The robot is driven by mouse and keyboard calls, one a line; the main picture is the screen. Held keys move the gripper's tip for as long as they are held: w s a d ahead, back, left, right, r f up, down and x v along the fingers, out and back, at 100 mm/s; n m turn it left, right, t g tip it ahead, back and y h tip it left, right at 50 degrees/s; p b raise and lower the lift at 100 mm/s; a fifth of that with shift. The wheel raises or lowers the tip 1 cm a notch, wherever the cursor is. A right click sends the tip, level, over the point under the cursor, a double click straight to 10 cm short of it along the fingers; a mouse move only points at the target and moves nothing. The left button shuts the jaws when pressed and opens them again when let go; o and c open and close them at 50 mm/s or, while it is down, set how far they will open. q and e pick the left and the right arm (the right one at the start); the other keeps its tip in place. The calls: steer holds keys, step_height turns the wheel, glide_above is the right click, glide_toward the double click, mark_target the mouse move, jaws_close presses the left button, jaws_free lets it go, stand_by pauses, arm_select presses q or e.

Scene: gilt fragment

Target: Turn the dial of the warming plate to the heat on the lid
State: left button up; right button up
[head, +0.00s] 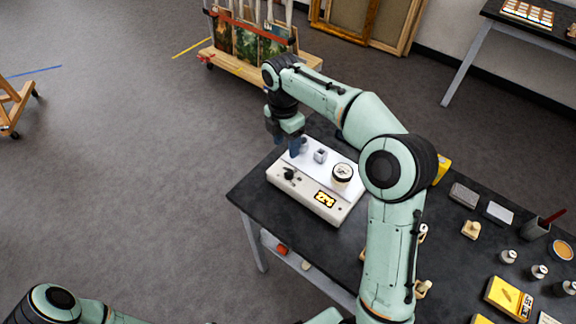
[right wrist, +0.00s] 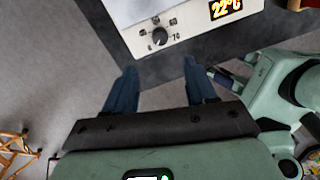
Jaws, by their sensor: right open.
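The warming plate (head: 313,192) is a pale box with a white top, on the near left corner of the dark table. Its black dial (head: 290,174) is on the front face, left of a lit display (head: 326,199). In the right wrist view the dial (right wrist: 160,36) has a scale around it, and the display (right wrist: 226,8) reads about 22°C. A small jar with a round lid (head: 342,172) stands on the plate; the lid's writing is too small to read. My right gripper (head: 286,143) is open and empty near the plate's left end, its fingers (right wrist: 164,88) apart from the dial.
A small grey cube (head: 320,155) sits on the plate beside the jar. The table (head: 370,238) holds several bottles, boxes and a yellow packet (head: 509,297) to the right. A wooden cart with paintings (head: 250,45) stands behind.

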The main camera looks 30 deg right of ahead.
mark_target(288, 172)
steer(key=f, duration=0.3)
steer(key=f+b, duration=0.1)
steer(key=f, duration=0.7)
steer(key=shift+s+d+b, duration=0.15)
steer(key=shift+s+b, duration=0.2)
steer(key=shift+b, duration=0.05)
arm_select(q)
steer(key=s+f, duration=0.2)
steer(key=shift+s+f, duration=0.1)
steer(key=shift+f, duration=0.3)
arm_select(e)
jaws_close()
